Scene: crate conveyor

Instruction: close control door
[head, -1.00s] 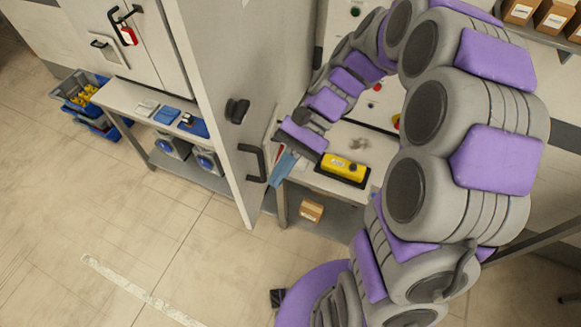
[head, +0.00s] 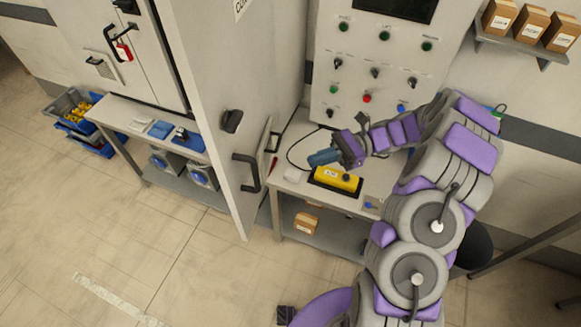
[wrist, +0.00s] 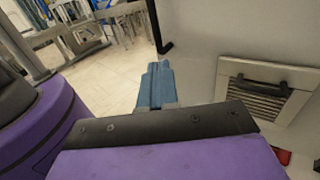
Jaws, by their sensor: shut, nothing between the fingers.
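The control door (head: 215,75) is a tall grey panel standing ajar left of centre in the head view, with part of a sign at its top. It carries a dark latch (head: 232,121) and a black bar handle (head: 248,172). A second black handle (head: 268,135) shows just behind it. My gripper (head: 318,158) has blue fingers, shut and empty, over the bench to the right of the door, apart from the handles. In the wrist view its fingers (wrist: 155,84) are together. A pale panel with a louvred vent (wrist: 262,92) lies to their right.
A yellow control box (head: 337,180) lies on the bench (head: 290,186) below my gripper. A control panel (head: 370,55) with buttons and switches stands behind. A cabinet with a red padlock (head: 123,50) is at left. The floor (head: 120,235) before the door is clear.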

